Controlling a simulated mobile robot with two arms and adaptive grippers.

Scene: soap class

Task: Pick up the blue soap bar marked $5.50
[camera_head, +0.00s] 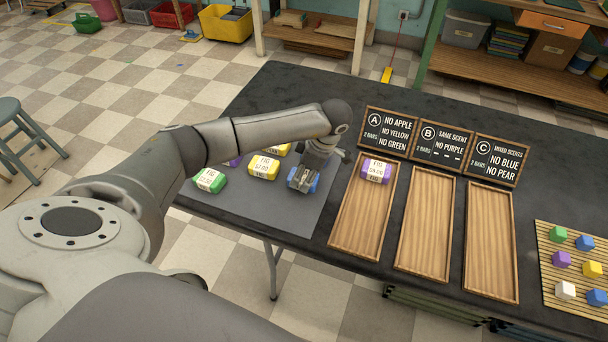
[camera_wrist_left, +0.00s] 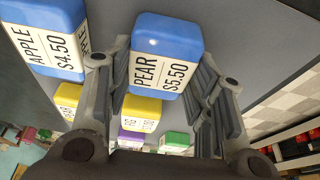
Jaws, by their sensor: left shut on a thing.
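The blue soap bar marked PEAR $5.50 (camera_wrist_left: 165,55) sits between the two fingers of my left gripper (camera_wrist_left: 163,85) in the left wrist view. My left gripper is shut on it. In the head view my left gripper (camera_head: 303,180) points down over the right part of the grey mat, and only blue edges show around its fingers. Another blue bar, marked APPLE $4.50 (camera_wrist_left: 45,35), lies beside the left finger in the wrist view. I cannot tell whether the held bar is clear of the mat. My right gripper is not in view.
Yellow bars (camera_head: 263,168) and a green bar (camera_head: 210,180) lie on the grey mat (camera_head: 250,210), left of my gripper. Right of it stand wooden trays (camera_head: 425,232) under signs A, B and C. A purple bar (camera_head: 376,171) is in tray A; the other two trays are empty.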

